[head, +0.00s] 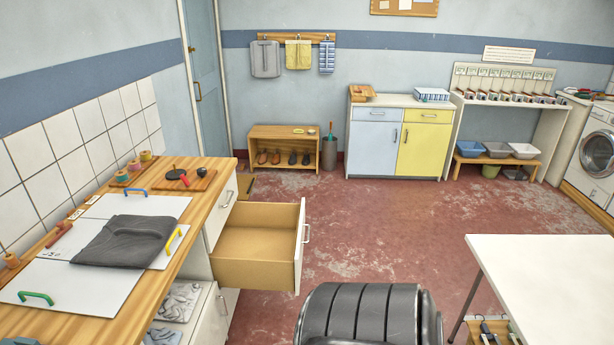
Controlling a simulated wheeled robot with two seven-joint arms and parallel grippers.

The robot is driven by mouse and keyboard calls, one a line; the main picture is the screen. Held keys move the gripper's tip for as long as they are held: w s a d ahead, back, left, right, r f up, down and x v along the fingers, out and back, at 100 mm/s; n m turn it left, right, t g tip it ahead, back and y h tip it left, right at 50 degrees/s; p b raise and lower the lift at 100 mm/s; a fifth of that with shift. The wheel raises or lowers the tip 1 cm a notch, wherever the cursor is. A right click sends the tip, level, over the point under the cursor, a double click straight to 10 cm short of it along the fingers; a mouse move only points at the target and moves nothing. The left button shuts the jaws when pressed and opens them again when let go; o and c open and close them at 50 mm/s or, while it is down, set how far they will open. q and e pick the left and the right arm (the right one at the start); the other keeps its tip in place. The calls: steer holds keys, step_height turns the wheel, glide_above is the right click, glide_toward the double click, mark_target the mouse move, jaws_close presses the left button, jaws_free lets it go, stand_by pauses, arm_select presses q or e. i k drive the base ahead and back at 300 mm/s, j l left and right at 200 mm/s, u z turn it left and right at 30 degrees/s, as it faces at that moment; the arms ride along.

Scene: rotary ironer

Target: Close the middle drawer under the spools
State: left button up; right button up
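The middle drawer (256,270) under the spools is pulled far out of the wooden-topped counter at left. It has tan wooden sides, a white front (299,250) facing right and a pale handle (306,233). The part of its inside that shows looks empty. The spools (133,166) stand on the counter by the tiled wall. The drawer above (222,205) looks shut. The front below (229,300) is partly hidden by the open drawer. Neither of my grippers can be made out in the head view.
A dark ribbed shape (365,315) fills the bottom centre, near the drawer. A grey cloth (125,242) lies on white lids with coloured handles on the counter. A white table (550,285) stands at right. The red floor (375,235) right of the drawer is clear.

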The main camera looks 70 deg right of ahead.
mark_target(260, 246)
steer(key=k+l+z, duration=0.2)
steer(key=z, duration=0.2)
steer(key=k+l+z, duration=0.35)
steer(key=z, duration=1.25)
steer(key=i+j+u, duration=0.15)
steer(key=i, duration=0.35)
steer(key=j, duration=0.1)
